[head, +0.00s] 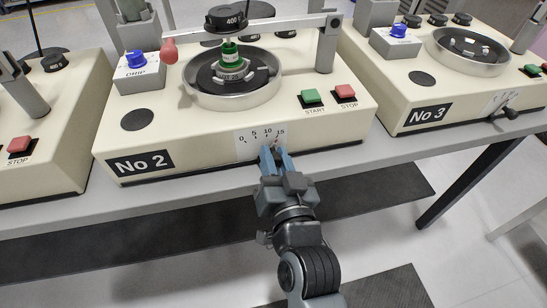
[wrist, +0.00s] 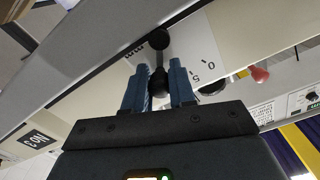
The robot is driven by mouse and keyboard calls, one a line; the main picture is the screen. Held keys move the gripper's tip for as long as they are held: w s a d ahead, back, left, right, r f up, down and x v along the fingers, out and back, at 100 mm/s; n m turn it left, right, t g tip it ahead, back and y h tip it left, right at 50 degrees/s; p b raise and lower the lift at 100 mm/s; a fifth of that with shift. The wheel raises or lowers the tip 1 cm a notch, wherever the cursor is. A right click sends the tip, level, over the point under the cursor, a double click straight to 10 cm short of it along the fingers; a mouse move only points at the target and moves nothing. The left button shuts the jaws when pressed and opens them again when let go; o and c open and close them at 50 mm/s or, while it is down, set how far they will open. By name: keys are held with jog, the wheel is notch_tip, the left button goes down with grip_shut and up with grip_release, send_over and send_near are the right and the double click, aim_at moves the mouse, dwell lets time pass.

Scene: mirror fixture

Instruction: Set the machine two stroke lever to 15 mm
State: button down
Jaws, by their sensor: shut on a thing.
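The No 2 machine (head: 190,135) is cream and stands in the middle of the head view. Its white stroke scale (head: 246,145) on the front face reads 0, 5, 10, 15. My gripper (head: 272,155) is at that scale, with its blue fingertips below the 10 and 15. In the wrist view, my gripper (wrist: 158,88) has its fingers on either side of the knob of the black stroke lever (wrist: 158,68), shut on it. In the head view my fingers hide the lever. A thin reddish mark shows near 10 to 15; the exact setting cannot be read.
The No 3 machine (head: 450,85) stands to the right, with its own lever (head: 508,113). Another cream machine (head: 45,150) stands at left. Green start (head: 311,97) and red stop (head: 345,92) buttons are above the scale.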

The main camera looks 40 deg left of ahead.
jog(key=c, duration=0.9)
grip_release()
jog(key=shift+c, duration=0.2)
jog(key=b+v, duration=0.1)
jog(key=v, duration=0.6)
jog(key=shift+s+d+b, duration=0.25)
jog(key=shift+d+b, duration=0.05)
jog(key=shift+b, duration=0.1)
